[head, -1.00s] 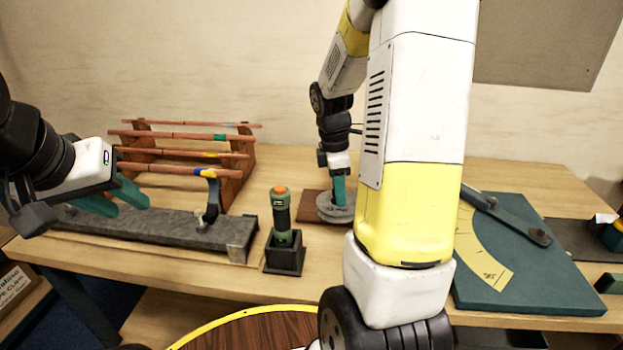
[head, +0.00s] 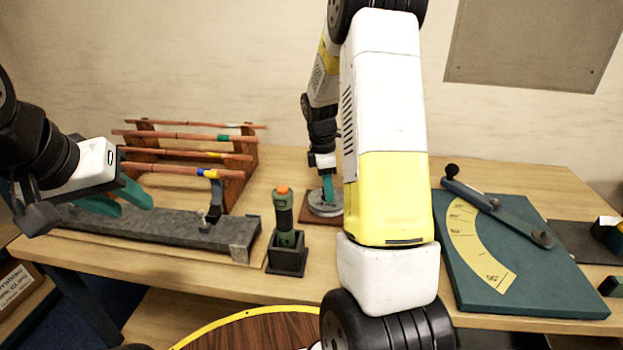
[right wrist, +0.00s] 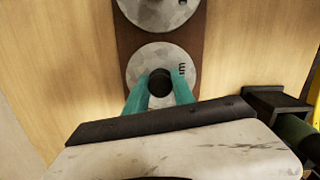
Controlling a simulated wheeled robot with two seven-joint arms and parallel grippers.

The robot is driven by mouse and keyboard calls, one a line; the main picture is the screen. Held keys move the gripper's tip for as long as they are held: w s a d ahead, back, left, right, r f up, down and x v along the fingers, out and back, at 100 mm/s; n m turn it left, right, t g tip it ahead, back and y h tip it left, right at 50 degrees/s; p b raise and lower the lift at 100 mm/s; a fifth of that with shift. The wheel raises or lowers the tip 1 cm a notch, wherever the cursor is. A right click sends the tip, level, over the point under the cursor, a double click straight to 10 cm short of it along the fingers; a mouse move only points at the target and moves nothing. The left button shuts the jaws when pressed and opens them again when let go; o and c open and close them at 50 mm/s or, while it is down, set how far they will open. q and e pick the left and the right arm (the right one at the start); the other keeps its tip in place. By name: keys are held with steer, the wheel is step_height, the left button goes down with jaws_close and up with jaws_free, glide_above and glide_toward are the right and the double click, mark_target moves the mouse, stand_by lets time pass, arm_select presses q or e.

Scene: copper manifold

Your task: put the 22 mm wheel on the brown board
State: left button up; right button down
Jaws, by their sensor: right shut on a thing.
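A grey wheel with a dark round knob lies flat over the brown board (head: 306,219) in the head view. It also shows in the right wrist view as the nearer wheel (right wrist: 138,70), with only part of its marking, ending in "m", readable. My right gripper (right wrist: 159,82) is shut on its knob, fingers on either side. I cannot tell whether the wheel touches the board. A second grey wheel (right wrist: 158,12) lies on the board beyond it, hidden behind my arm in the head view. My left gripper (head: 137,203) is open and empty at the left.
A rack with several copper pipes (head: 190,135) stands behind a grey block bar (head: 170,228). A green tool (head: 284,215) stands in a black holder (head: 287,262) left of and in front of the board. A teal angle plate (head: 540,290) lies at right.

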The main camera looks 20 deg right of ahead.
steer(key=shift+f, duration=0.1)
steer(key=c, duration=1.1)
jaws_free()
steer(key=shift+o, duration=0.2)
steer(key=s+a+r+m+t, duration=0.1)
steer(key=s+a+r, duration=0.1)
steer(key=r, duration=0.6)
steer(key=s+a+r+m, duration=0.2)
steer(key=r, duration=0.7)
steer(key=s+a+r+m+t+y, duration=0.1)
steer(key=s+a+m, duration=0.3)
steer(key=s, duration=0.5)
steer(key=s+a+r+m+t+y, duration=0.2)
steer(key=s+a+r+m+t, duration=0.1)
steer(key=s+m, duration=0.4)
steer(key=s+a+t, duration=0.1)
steer(key=s, duration=0.2)
steer(key=shift+a+r+m+t+y, duration=0.3)
steer(key=shift+a+r, duration=0.1)
